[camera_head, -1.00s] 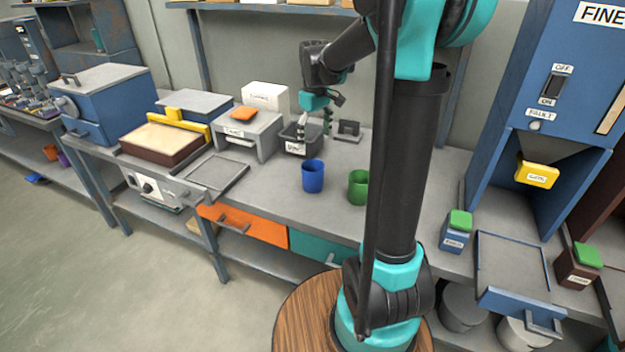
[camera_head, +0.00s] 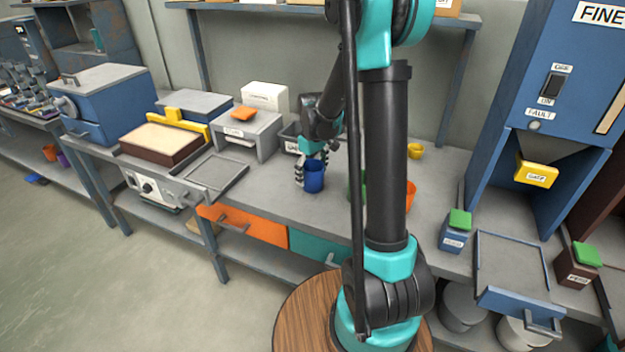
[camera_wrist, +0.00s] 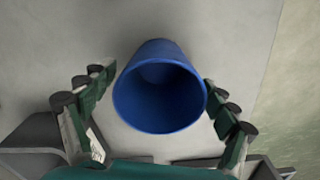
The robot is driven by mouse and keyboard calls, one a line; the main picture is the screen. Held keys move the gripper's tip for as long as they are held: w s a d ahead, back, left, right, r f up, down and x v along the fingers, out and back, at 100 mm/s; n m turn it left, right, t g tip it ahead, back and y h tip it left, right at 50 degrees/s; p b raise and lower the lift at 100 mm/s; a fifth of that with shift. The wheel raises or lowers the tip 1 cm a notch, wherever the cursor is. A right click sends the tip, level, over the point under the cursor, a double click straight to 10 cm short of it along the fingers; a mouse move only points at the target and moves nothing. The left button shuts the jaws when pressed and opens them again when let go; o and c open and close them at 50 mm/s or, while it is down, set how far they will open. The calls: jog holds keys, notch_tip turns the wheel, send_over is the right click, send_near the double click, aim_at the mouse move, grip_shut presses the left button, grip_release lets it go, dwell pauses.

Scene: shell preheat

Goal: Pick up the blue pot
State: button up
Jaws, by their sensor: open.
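The blue pot (camera_head: 314,177) stands upright on the grey bench top. In the wrist view the blue pot (camera_wrist: 160,88) shows its open, empty mouth, between the two fingers. My gripper (camera_head: 312,170) is at the pot with its fingers spread, one on either side. In the wrist view my gripper (camera_wrist: 157,95) is open, and the left finger shows a small gap to the pot. The right finger is very close to the pot's side; I cannot tell if it touches.
A green pot (camera_head: 364,187) stands to the right, mostly hidden behind my arm. An orange pot (camera_head: 410,195) and a small yellow pot (camera_head: 415,151) stand further right. A grey bin (camera_head: 291,137) sits just behind on the left. The bench left of the blue pot is clear.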

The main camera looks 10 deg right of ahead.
jog(key=shift+f, duration=0.85)
jog(key=c, duration=1.3)
jog(key=shift+r, duration=0.1)
jog(key=shift+c, duration=0.2)
